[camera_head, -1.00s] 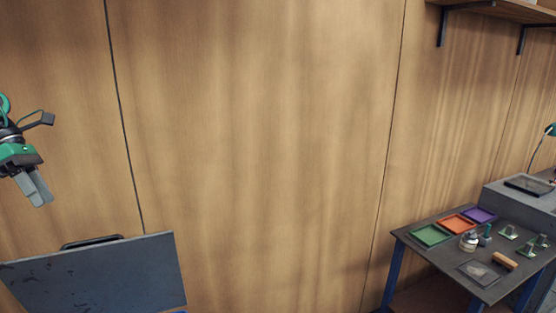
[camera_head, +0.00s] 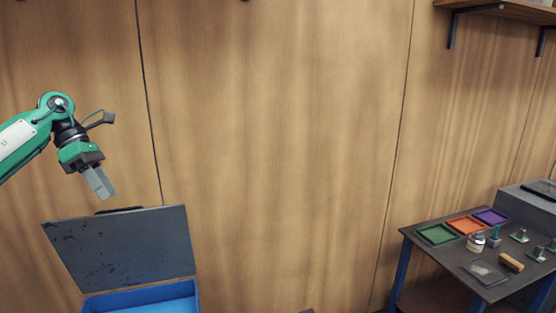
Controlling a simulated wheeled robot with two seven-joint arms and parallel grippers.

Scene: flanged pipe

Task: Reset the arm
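My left gripper (camera_head: 103,185) is at the left of the head view, on a green and white arm. It points down and to the right in front of the wooden wall, above the dark lid of a blue box. Its two grey fingers look close together, with nothing seen between them. The angle does not show clearly whether they touch. My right gripper is not in view.
A blue box (camera_head: 150,300) with its dark lid (camera_head: 125,248) raised is at the lower left. A dark table (camera_head: 450,258) at the right holds green, orange and purple trays, a small jar and a brush. A shelf (camera_head: 500,8) is on the wall at upper right.

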